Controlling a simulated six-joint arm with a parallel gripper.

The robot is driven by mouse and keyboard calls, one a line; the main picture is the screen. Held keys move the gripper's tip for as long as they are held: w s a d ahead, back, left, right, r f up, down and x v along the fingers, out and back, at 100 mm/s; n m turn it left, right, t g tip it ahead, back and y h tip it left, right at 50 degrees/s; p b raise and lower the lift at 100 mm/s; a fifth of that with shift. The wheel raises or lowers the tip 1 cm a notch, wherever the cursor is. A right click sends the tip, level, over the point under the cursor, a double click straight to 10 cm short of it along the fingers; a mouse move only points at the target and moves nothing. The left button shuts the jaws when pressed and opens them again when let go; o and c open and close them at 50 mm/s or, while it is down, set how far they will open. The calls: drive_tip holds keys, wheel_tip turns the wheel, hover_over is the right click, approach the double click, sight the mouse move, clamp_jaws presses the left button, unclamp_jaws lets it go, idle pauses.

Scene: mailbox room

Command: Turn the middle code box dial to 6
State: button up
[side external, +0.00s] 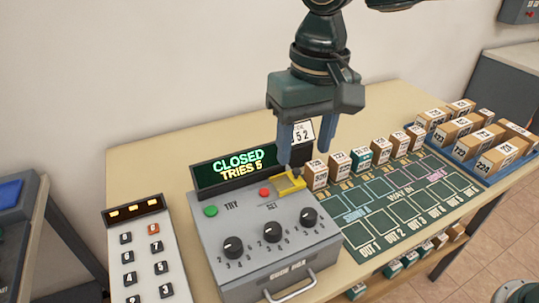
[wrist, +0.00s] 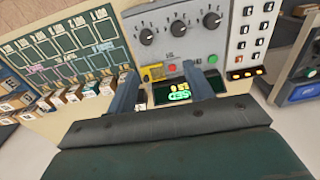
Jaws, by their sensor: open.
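The grey code box (side external: 262,262) stands on the table with three black dials on its sloped face. The middle dial (side external: 272,232) sits between the left dial (side external: 233,247) and the right dial (side external: 309,217); its pointer setting is too small to read. In the wrist view the middle dial (wrist: 179,28) shows beyond my fingers. My gripper (side external: 304,157) is open and empty, above the back right of the box, apart from the dials. It also shows in the wrist view (wrist: 165,84).
A display (side external: 238,166) behind the dials reads "CLOSED TRIES 5". A green button (side external: 210,211), a red button (side external: 264,192) and a yellow part (side external: 289,186) are on the box. A keypad (side external: 140,262) stands left; small boxes (side external: 338,166) and a green mat (side external: 390,212) lie right.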

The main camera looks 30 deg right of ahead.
hover_over(273, 228)
wheel_tip(273, 228, down, 2)
drive_tip(key=f, duration=0.1)
drive_tip(key=shift+r, duration=0.25)
wheel_tip(273, 228, down, 14)
drive_tip(key=shift+r, duration=0.1)
idle(0.6)
drive_tip(key=c, duration=1)
